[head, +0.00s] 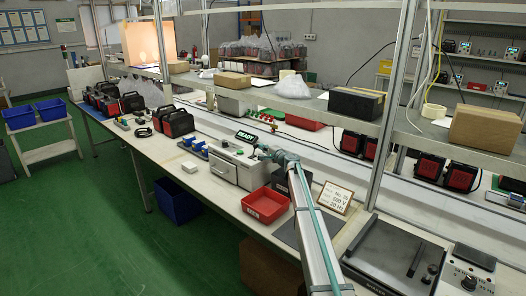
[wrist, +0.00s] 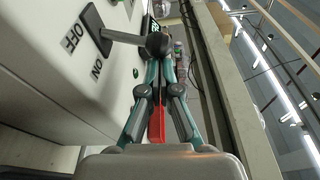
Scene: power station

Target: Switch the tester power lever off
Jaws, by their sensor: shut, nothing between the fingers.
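The tester (head: 237,168) is a pale box on the bench, with a lit green READY display (head: 246,136) on top. In the wrist view its pale panel (wrist: 50,100) fills the left side. The power lever (wrist: 120,36) has a black base, a grey shaft and a dark round knob (wrist: 157,44), and sticks out from the panel. OFF and ON labels are beside its base. Its exact setting is hard to tell. My gripper (wrist: 163,75) is shut and empty, with its fingertips close by the knob; I cannot tell whether they touch. In the head view my gripper (head: 264,152) is at the tester's upper right.
A red tray (head: 265,204) stands right of the tester, with a sign card (head: 335,197) further right. Blue parts (head: 193,143) and a small white box (head: 189,167) are to the left. A shelf (head: 300,102) runs above the back of the bench.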

